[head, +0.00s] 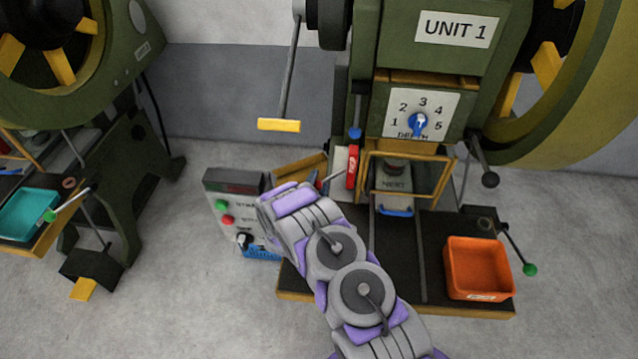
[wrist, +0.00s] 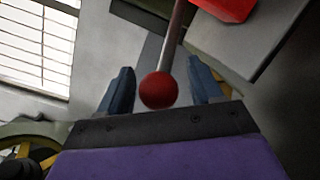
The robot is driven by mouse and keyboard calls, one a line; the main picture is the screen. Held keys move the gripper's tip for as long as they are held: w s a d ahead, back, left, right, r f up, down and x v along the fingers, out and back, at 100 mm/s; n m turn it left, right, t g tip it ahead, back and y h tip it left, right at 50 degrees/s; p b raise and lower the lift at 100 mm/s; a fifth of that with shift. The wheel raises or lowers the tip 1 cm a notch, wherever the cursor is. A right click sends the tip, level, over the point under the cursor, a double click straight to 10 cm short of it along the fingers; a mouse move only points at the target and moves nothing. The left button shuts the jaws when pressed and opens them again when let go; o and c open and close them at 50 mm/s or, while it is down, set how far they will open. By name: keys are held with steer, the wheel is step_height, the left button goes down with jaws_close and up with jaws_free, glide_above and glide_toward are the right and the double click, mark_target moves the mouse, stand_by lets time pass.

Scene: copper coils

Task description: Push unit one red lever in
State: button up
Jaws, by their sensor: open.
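The unit 1 machine (head: 420,65) stands at the upper middle of the head view. In the wrist view, the red ball knob (wrist: 159,91) of a lever sits at the end of a metal rod (wrist: 177,40). My gripper (wrist: 161,70) is open, with one blue finger on each side of the knob. I cannot tell whether either finger touches it.
A control box (head: 230,215) with green and red buttons stands left of my wrist. An orange tray (head: 478,268) sits right on the machine's base. A yellow-ended lever (head: 279,125) hangs above my wrist. Another green machine (head: 125,75) stands at left. The floor between is clear.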

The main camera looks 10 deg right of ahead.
steer(key=shift+w+d, duration=0.15)
steer(key=shift+w, duration=0.15)
jaws_close()
stand_by(0.6)
